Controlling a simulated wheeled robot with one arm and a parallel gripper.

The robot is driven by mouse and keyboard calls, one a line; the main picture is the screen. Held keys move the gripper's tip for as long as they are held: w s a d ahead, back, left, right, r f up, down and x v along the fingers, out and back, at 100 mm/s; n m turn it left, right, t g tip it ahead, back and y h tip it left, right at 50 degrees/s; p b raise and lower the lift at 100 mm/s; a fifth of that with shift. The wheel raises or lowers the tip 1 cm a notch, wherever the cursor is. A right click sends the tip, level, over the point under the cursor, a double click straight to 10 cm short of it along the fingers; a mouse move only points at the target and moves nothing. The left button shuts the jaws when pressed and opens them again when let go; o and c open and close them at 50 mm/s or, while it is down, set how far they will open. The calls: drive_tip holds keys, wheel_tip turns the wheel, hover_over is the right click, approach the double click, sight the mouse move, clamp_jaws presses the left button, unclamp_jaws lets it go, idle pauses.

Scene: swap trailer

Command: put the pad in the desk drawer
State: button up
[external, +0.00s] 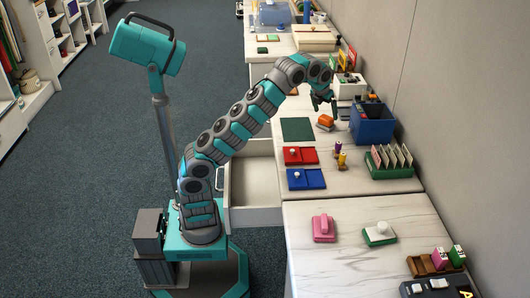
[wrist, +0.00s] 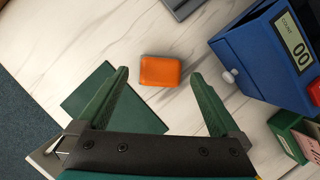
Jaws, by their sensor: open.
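A small orange block, which looks like the pad (external: 325,121), lies on the desk beside a dark green mat (external: 297,129). In the wrist view the orange pad (wrist: 160,71) lies flat between and just beyond my finger tips, with bare desk around it. My gripper (external: 325,105) is open and empty, above the desk near the pad; its two green fingers (wrist: 160,76) are spread wider than the pad. The desk drawer (external: 256,183) is pulled out below the desk's left edge, beside my base. Its visible inside looks empty.
A blue box (external: 372,124) with a counter and a white knob (wrist: 229,76) stands right of the pad. Red (external: 301,156) and blue (external: 306,179) trays, small figures (external: 340,155) and a green card rack (external: 391,162) lie nearer. A wall bounds the right side.

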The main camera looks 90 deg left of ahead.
sight(327, 117)
drive_tip(key=shift+w+f, duration=0.15)
drive_tip(key=shift+f, duration=0.8)
drive_tip(key=shift+x, duration=1.1)
drive_tip(key=shift+c, duration=0.2)
drive_tip(key=c, duration=1.2)
drive_tip(key=shift+r, duration=0.2)
